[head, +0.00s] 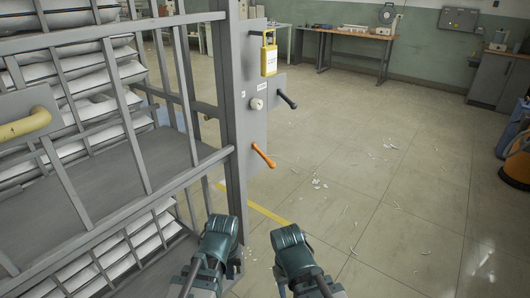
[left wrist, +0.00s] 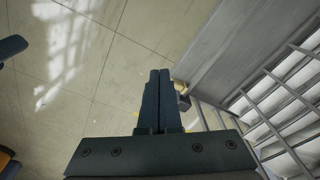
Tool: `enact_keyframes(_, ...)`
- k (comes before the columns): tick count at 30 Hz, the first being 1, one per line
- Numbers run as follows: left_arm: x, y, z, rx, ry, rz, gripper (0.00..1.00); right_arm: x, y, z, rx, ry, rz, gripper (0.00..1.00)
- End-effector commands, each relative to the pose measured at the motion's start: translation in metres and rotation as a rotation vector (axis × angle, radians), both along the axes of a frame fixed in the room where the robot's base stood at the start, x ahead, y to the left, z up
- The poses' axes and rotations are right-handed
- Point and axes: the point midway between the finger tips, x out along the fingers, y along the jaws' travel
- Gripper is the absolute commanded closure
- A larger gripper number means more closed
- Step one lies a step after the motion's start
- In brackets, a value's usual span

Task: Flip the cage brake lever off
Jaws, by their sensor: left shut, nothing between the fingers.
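A grey cage post (head: 250,120) carries several controls on its plate. An orange-handled lever (head: 263,155) low on the plate slants down to the right. A black-handled lever (head: 287,98) higher up also slants down to the right. The labels are too small to read, so I cannot tell which is the brake. My left arm (head: 218,240) shows below the levers, apart from both. In the left wrist view my left gripper (left wrist: 160,72) is shut and empty, over the floor beside the cage. My right arm (head: 292,248) shows at the bottom; its fingers cannot be made out.
Cage bars (head: 125,110) and shelves of white stacked goods fill the left. The floor (head: 390,200) to the right is open, with paper scraps. A workbench (head: 355,35) stands far back.

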Motion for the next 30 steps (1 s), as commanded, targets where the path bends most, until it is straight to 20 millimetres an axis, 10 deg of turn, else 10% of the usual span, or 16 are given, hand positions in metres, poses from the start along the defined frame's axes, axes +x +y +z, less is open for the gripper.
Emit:
enact_keyframes(9, 0.066, 0.010, 0.095, -0.184, -0.196, 0.494, 1.00, 0.000, 0.000, 0.086, 0.001, 0.001, -0.004, 0.50)
enact_keyframes(30, 0.199, -0.055, 0.182, -1.094, -0.290, 1.705, 1.00, 0.000, 0.000, 0.095, 0.002, 0.001, -0.005, 0.50)
